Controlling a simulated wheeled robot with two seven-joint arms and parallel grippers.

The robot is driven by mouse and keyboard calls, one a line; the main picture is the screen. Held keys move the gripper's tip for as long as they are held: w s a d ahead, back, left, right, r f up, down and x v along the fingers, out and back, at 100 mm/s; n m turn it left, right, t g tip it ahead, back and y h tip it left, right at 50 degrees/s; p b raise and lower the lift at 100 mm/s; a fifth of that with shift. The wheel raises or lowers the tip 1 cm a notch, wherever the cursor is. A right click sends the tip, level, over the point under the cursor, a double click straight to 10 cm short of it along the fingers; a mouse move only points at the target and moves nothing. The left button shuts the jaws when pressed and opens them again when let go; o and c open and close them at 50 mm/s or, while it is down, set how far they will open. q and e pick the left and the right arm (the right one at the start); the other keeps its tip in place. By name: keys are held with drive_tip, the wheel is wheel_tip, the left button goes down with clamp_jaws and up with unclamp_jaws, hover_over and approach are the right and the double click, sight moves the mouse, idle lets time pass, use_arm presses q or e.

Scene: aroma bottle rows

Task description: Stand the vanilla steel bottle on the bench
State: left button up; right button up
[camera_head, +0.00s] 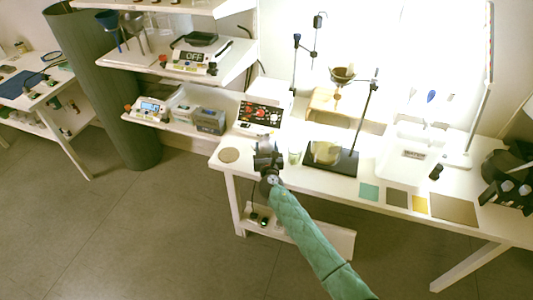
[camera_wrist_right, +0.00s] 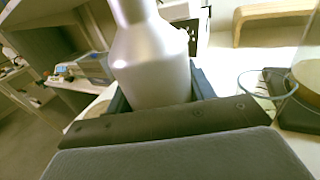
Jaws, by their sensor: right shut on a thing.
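The steel bottle (camera_wrist_right: 155,70), pale silver-grey with sloping shoulders and a narrower neck, stands out large in the right wrist view. My right gripper (camera_wrist_right: 160,95) is shut on its body and holds it about upright. In the head view my right gripper (camera_head: 267,152) is at the left part of the white bench (camera_head: 335,190), near its front edge. The bottle is mostly hidden there by the gripper. I cannot tell whether its base touches the bench. No label can be read. My left gripper is not in view.
A round tan disc (camera_head: 229,155) lies on the bench left of my right gripper. A small glass (camera_head: 294,156) and a dark stand with a beaker (camera_head: 326,152) are close to its right. A red-and-black panel (camera_head: 260,114) is behind. Coloured squares lie further right.

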wheel_tip(320, 180, down, 2)
drive_tip(key=shift+f, duration=0.4)
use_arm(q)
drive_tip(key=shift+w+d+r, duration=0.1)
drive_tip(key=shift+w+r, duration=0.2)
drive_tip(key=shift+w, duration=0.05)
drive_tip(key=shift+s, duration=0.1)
use_arm(e)
drive_tip(key=shift+f, duration=0.15)
drive_tip(key=o, duration=1.1)
drive_tip(key=shift+o, duration=0.2)
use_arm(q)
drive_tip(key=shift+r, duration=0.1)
